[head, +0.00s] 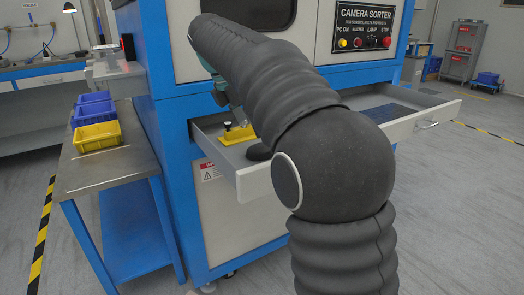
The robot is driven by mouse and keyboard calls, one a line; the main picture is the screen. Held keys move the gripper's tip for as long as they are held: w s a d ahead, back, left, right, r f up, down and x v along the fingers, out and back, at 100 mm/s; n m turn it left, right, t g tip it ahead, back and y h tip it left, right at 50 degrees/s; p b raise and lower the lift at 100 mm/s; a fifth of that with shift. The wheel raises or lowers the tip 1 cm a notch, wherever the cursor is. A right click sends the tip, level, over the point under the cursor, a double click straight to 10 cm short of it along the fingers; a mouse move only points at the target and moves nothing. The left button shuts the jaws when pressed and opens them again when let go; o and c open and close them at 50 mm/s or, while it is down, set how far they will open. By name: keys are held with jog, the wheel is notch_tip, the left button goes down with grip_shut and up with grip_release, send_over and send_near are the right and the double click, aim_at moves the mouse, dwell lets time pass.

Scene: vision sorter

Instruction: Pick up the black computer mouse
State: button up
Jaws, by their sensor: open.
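The black computer mouse (258,152) lies in the open drawer, near its front left part. My arm hides part of the drawer around it. My gripper (222,98) shows only in small part, behind and below the end of my arm. It is open and above the left part of the drawer, higher than the mouse and apart from it. Its fingertips are hard to make out.
The drawer (440,106) is pulled out from the blue and white sorter. It also holds a yellow block (237,135) and a dark keyboard (385,113). A side table (110,166) on the left carries blue bins (93,108) and a yellow bin (97,136).

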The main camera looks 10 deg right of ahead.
jog(key=shift+s+b+x, duration=0.15)
jog(key=shift+x, duration=1.6)
jog(key=shift+s+b+x, duration=0.1)
jog(key=shift+b+x, duration=0.05)
jog(key=shift+x, duration=1.65)
jog(key=c, duration=1.3)
